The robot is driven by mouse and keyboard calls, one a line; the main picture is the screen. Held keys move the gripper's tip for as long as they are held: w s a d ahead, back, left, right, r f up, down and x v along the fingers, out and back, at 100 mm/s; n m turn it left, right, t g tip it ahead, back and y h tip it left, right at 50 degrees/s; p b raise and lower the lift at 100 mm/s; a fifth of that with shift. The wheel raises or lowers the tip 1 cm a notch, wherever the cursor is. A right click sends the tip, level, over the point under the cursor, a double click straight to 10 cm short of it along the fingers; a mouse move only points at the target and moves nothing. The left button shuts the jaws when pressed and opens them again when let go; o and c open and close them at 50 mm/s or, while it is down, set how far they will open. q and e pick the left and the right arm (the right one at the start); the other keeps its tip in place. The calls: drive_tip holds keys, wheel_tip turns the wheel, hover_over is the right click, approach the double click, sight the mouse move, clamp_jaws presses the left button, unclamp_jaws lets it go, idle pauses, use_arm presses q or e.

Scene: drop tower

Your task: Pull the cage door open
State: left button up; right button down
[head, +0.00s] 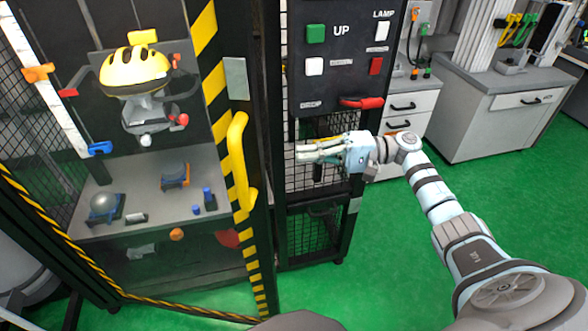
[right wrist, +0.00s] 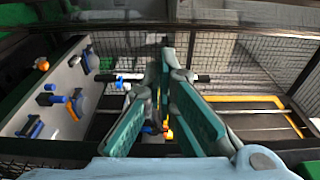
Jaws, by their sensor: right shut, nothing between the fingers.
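The cage door (head: 212,75) has a yellow-and-black striped frame and stands at the left of the head view. Its upright yellow handle (head: 239,165) is on the right edge of the door, which stands close beside a dark post; I cannot tell if there is a gap. My right gripper (head: 308,151) is to the right of the handle, apart from it, in front of the mesh below the control panel. It is shut and empty. Its teal-padded fingers (right wrist: 167,58) also show in the right wrist view. My left gripper is not in view.
The control panel (head: 343,50) with coloured buttons and a red lever (head: 361,103) is just above my right gripper. Inside the cage are a yellow helmet (head: 135,70) and several small parts on a shelf. Grey cabinets (head: 490,115) stand at the back right. Green floor is clear at right.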

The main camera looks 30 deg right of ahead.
sight(264, 172)
drive_tip(key=a+p, duration=0.2)
drive_tip(key=a, duration=0.8)
drive_tip(key=shift+p, duration=0.3)
drive_tip(key=shift+w+f, duration=0.1)
drive_tip(key=shift+a, duration=0.15)
